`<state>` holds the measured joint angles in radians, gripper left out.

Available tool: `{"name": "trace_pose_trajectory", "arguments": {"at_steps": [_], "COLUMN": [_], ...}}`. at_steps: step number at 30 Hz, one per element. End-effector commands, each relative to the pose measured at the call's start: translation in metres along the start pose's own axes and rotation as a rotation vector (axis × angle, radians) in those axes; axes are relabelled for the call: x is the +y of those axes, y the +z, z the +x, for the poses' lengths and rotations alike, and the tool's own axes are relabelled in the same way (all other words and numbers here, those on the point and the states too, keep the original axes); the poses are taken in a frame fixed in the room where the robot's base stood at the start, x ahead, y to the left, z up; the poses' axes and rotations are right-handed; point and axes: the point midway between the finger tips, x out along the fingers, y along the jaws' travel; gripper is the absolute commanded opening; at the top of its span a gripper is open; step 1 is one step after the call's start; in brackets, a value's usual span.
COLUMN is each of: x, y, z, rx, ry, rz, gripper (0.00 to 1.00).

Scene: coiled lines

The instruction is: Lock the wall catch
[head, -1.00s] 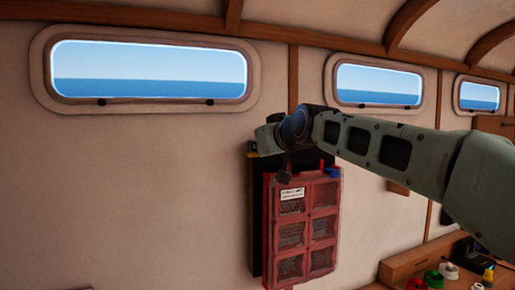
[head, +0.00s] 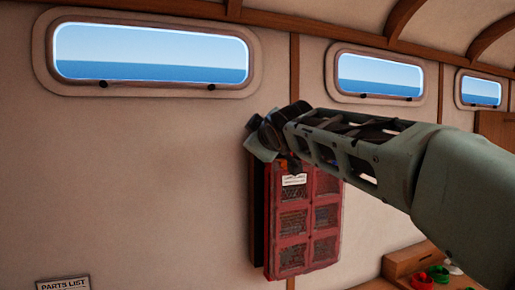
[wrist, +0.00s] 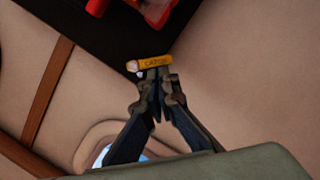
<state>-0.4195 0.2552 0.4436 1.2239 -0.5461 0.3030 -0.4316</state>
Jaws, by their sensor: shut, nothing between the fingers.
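The wall catch shows in the wrist view as a small yellow piece (wrist: 155,63) with dark lettering, at the edge of a dark panel. A pale, shiny bit shows at its left end. My gripper (wrist: 155,82) is shut and empty. Its fingertips are right at the yellow piece, overlapping it in the picture; I cannot tell whether they touch. In the head view my wrist hides the catch, at the top of a red compartment case (head: 295,225) on a dark backing (head: 257,215) against the wall. Whether the catch is locked cannot be told.
Red parts (wrist: 157,12) of the case lie at the top of the wrist view. A wooden wall strip (wrist: 48,90) and a window rim (wrist: 88,150) show at left. In the head view a wooden bench (head: 410,268) with small coloured items stands lower right.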

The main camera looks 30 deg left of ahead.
Motion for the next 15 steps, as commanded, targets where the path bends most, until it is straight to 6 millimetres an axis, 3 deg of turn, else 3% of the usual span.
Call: {"name": "trace_pose_trajectory", "arguments": {"at_steps": [1, 15], "x": [-0.007, -0.013], "y": [0.004, 0.018], "z": [0.001, 0.004], "rx": [0.002, 0.000], "ry": [0.010, 0.116], "rz": [-0.045, -0.462], "gripper": [0.00, 0.00]}}
